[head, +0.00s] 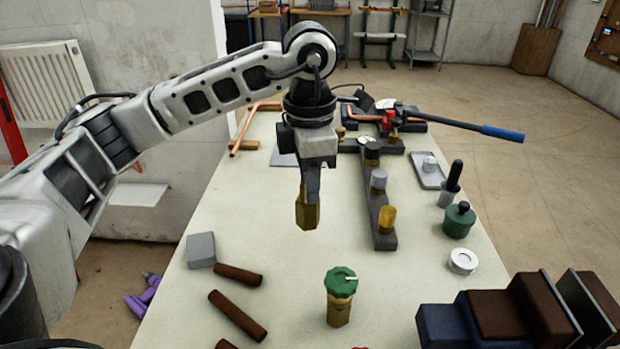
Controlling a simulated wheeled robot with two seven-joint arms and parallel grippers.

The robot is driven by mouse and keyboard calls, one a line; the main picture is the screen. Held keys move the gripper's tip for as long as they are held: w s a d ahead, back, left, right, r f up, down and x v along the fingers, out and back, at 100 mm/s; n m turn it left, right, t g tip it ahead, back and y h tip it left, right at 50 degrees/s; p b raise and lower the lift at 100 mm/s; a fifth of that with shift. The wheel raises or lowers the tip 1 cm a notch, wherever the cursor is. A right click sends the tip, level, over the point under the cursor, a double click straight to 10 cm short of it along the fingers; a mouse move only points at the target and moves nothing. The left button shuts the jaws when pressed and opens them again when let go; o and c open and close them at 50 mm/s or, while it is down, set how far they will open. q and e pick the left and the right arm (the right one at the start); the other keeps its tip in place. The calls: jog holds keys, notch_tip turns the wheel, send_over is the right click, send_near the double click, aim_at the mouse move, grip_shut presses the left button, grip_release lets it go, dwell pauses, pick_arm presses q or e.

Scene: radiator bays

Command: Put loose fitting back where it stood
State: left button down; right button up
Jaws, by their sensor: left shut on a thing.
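My left gripper (309,192) points down over the middle of the table. It is shut on a brass fitting (307,215) with flat sides, held upright above the table. A dark rail (384,241) lies to the right of it and bears a dark-topped fitting (371,151), a grey one (378,180) and an amber one (387,219). A brass valve with a green cap (340,296) stands nearer on the table. The picture does not show which place the held fitting came from. My right gripper is not in view.
A grey block (201,250) and brown rods (238,315) lie at the left. Dark blue and brown blocks (497,308) fill the front right. A green canister (459,220) and white ring (462,261) stand at the right edge. A blue-handled tool (460,124) reaches across the back right.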

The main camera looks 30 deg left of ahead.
aim_at(310, 222)
pick_arm(q)
jog(key=shift+f+b, duration=0.4)
jog(key=shift+f, duration=0.25)
notch_tip(310, 222, down, 5)
jog(key=b, duration=0.3)
jog(key=shift+b, duration=0.3)
notch_tip(310, 222, down, 2)
jog(key=shift+f+b, duration=0.25)
jog(key=shift+b, duration=0.8)
jog(key=shift+f+b, duration=0.6)
jog(key=shift+f, duration=0.3)
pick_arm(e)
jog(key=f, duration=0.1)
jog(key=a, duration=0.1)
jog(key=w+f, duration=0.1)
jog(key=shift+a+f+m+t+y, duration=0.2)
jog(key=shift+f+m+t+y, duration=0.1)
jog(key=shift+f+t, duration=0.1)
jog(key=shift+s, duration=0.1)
